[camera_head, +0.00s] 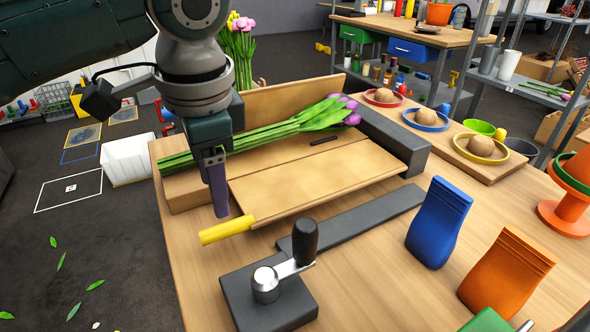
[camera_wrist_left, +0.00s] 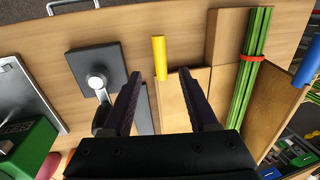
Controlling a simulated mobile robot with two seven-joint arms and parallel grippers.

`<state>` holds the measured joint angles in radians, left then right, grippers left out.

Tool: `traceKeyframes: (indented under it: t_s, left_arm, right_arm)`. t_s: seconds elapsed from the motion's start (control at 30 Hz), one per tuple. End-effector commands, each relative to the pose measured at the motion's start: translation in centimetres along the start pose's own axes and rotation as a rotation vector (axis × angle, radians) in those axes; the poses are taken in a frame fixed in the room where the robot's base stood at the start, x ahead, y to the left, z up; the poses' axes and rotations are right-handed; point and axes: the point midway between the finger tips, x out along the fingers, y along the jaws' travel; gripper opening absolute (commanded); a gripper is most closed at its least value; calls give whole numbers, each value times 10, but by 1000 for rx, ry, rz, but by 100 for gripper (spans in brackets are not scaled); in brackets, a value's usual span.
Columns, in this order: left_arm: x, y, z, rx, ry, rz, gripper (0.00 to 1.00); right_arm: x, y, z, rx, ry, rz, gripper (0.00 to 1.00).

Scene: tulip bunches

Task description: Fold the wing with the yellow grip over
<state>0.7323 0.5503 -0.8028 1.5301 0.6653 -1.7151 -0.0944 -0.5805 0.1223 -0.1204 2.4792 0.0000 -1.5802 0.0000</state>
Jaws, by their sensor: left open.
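The wooden wing with the yellow grip (camera_head: 300,184) lies roughly flat on the near side of the wrapping board. Its yellow grip (camera_head: 227,229) sticks out at its front left corner. My left gripper (camera_head: 221,215) points down just above and behind that grip, its fingers apart and empty. In the left wrist view the yellow grip (camera_wrist_left: 160,58) lies just beyond the gap between the two fingertips (camera_wrist_left: 161,73). A bunch of purple tulips (camera_head: 285,127) lies along the board behind this wing, stems to the left. My right gripper is not in view.
Another wooden wing (camera_head: 290,102) stands raised behind the tulips. A crank with a black handle (camera_head: 304,242) stands close in front of the yellow grip. A blue packet (camera_head: 438,222) and an orange packet (camera_head: 506,270) stand at the right.

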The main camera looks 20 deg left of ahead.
Motion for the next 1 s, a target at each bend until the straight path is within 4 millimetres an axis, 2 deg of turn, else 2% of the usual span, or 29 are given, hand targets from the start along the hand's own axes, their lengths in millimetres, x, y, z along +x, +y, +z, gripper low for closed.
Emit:
traceKeyframes:
  t_s: [0.3,0.5,0.87,1.0]
  left_arm:
    - [60,2,1,0,-3,2,59]
    - [86,1,1,1,-2,0,59]
    - [92,1,0,1,0,0,59]
    - [92,1,0,1,0,0,46]
  right_arm:
    - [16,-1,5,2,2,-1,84]
    - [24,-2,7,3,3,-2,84]
    - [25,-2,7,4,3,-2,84]
    - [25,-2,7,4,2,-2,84]
